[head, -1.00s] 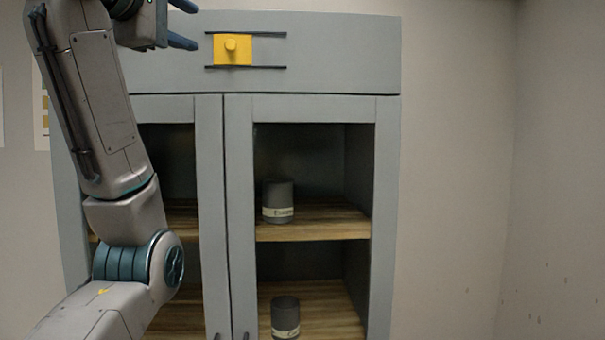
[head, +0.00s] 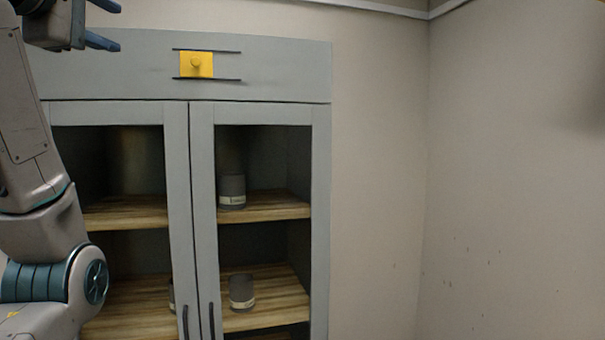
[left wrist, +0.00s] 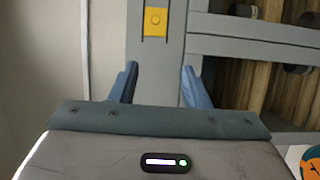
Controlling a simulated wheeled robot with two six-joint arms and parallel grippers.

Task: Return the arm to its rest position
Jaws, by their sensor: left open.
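My left arm comes in along the left edge of the head view, and its gripper (head: 104,24) is raised at the top left, in front of the cabinet's upper edge. Its two blue fingers are apart, with nothing between them. In the left wrist view the open fingers (left wrist: 157,88) point toward the grey cabinet (left wrist: 170,55), with a gap between them. The yellow slide with a round knob (head: 196,64) is on the cabinet's top panel, to the right of the gripper and apart from it. My right gripper is not in view.
The grey cabinet (head: 322,170) has two framed doors with dark handles. Behind them, a dark labelled jar (head: 232,190) stands on the upper wooden shelf and another jar (head: 241,291) on the lower one. Bare wall (head: 380,180) is to the right.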

